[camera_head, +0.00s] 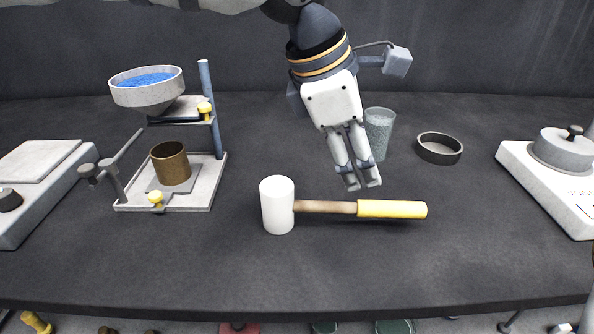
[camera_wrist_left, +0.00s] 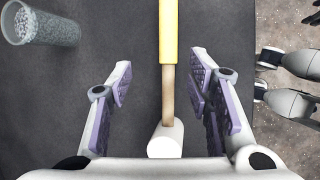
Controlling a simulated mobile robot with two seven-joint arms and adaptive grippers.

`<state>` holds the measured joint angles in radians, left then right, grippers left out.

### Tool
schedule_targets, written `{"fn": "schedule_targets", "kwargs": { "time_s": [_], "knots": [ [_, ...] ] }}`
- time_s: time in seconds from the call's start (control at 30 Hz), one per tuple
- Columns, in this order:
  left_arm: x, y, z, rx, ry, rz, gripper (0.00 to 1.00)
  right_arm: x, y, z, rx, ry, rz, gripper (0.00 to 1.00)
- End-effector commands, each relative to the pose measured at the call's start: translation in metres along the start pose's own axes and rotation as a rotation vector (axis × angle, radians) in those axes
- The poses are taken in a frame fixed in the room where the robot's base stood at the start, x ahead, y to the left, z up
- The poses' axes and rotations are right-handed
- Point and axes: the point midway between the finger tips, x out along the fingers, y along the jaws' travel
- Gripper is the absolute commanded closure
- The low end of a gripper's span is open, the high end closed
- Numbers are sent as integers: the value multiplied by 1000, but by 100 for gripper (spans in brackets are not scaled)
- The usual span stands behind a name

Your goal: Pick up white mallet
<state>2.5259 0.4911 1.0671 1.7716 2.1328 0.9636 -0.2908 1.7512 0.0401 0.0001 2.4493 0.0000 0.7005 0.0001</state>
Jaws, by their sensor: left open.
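The white mallet lies on the dark table, with its white head (camera_head: 277,205) at the left and its wooden handle with a yellow grip (camera_head: 392,209) pointing right. My left gripper (camera_head: 361,183) hangs from above, just behind the handle in the head view, apart from it. In the left wrist view the gripper (camera_wrist_left: 163,88) is open. There the yellow grip (camera_wrist_left: 168,30) and brown shaft run between its two fingers, and the white head (camera_wrist_left: 166,140) shows near the bottom.
A glass of grey granules (camera_head: 379,133) stands behind the gripper, and it also shows in the left wrist view (camera_wrist_left: 42,24). A dark ring (camera_head: 439,148) lies to its right. A stand with a funnel of blue material (camera_head: 147,89) is left. A white device (camera_head: 556,170) stands right. The table front is clear.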

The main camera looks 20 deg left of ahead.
Motion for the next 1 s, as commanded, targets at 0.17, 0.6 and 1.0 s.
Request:
{"fn": "schedule_targets", "kwargs": {
  "time_s": [0.17, 0.6, 1.0],
  "knots": [
    [32, -2, 0, -4, -1, -10, 54, 5, 0, 6, 0, -22, 1, 60],
    [108, -3, -3, -2, -1, -5, 54, 12, 0, 10, 0, -42, 2, 60],
    [119, -2, -2, -2, -4, -1, 72, 13, 0, 10, 0, -45, 2, 60]
  ]
}}
